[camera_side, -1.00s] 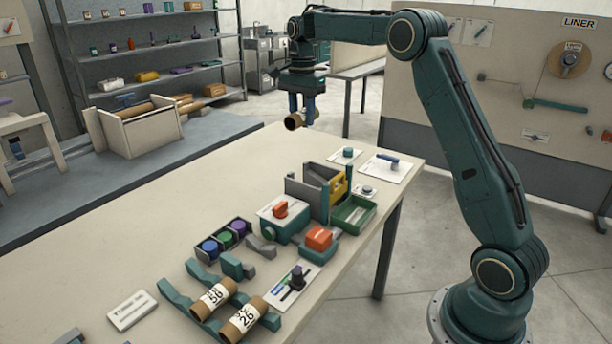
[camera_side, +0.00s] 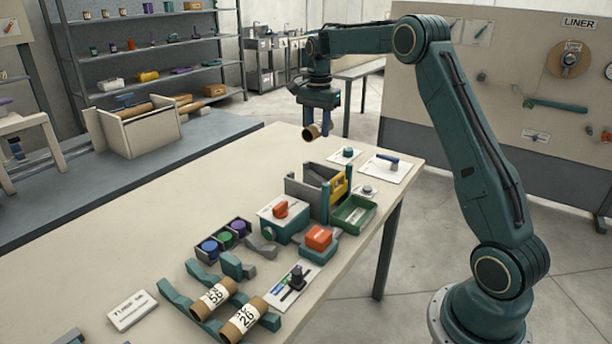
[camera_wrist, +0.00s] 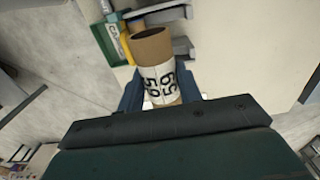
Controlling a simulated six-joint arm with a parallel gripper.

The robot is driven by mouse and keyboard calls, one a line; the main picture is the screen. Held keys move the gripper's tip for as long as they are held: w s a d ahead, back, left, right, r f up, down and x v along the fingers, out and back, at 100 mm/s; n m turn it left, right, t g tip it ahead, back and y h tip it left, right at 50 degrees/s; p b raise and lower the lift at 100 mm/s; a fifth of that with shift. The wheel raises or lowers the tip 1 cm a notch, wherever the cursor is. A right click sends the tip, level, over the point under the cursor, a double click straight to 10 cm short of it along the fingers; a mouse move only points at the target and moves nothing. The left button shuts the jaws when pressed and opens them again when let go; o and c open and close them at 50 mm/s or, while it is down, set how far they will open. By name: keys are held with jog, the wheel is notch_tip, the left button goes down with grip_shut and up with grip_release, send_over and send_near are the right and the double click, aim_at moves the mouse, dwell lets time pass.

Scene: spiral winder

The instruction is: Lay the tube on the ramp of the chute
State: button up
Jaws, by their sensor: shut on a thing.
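A brown cardboard tube (camera_side: 310,133) with a white numbered label is held in my gripper (camera_side: 318,128), above the far end of the table. Its open end faces the side camera. In the wrist view the tube (camera_wrist: 153,48) sits between the blue fingers of my gripper (camera_wrist: 160,92), which are shut on it. A grey-walled stand with a yellow part, which looks like the chute (camera_side: 306,190), stands on the table below and nearer the side camera than the tube. Its ramp cannot be made out clearly. The tube is apart from it.
A green tray (camera_side: 353,214) and a teal box with an orange knob (camera_side: 283,218) stand beside the chute.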

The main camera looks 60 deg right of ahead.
aim_at(317, 136)
notch_tip(317, 136, down, 10)
dwell(0.3)
jog(key=shift+f, duration=2.1)
jog(key=shift+f, duration=0.6)
jog(key=o, duration=0.7)
jog(key=shift+s+f, duration=0.1)
jog(key=shift+c, duration=0.2)
notch_tip(317, 136, up, 12)
jog(key=shift+r, duration=0.75)
